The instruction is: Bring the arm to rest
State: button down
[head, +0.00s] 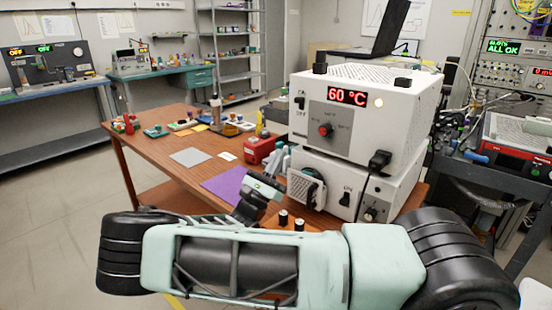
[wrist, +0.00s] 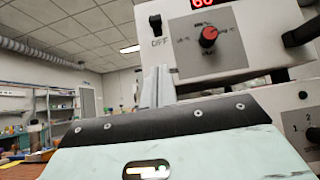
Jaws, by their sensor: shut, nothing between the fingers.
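My gripper (wrist: 157,84) shows in the wrist view as two pale grey fingers pressed together and pointing up, with nothing between them. In the head view its fingers (head: 281,160) stand just left of the white instrument stack, above the wooden table (head: 160,152). I cannot tell whether they touch the instrument. My pale green and black arm lies across the bottom of the head view and hides the table's near part.
The white heater unit (head: 362,125) reads 60 °C and has a red knob (head: 326,130); it also shows close in the wrist view (wrist: 215,55). A red box (head: 261,150) and purple sheet (head: 224,186) lie left of it. Open floor (head: 60,190) is at left.

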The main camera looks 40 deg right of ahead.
jog(key=s+f+m+g+y+p, duration=0.2)
jog(key=s+f+m+g+y, duration=0.2)
jog(key=s+m+g+y, duration=0.3)
jog(key=s+a+f+m+g+y, duration=0.2)
jog(key=s+a+f+y, duration=0.1)
jog(key=s+a+y, duration=0.4)
jog(key=s+a+r+m+t+y+p, duration=0.1)
jog(key=s+a+r+y, duration=0.3)
jog(key=a, duration=0.4)
jog(key=s+a+r+m+t+y+p, duration=0.1)
jog(key=s+a+r+y, duration=0.3)
jog(key=a, duration=0.5)
jog(key=s+a+r+m+t+y+p, duration=0.1)
jog(key=s+a+r+t+y+p, duration=0.1)
jog(key=s+a+r+y, duration=0.3)
jog(key=a+r+t, duration=0.1)
jog(key=a, duration=0.2)
jog(key=shift+a+r, duration=0.15)
jog(key=shift+r, duration=0.1)
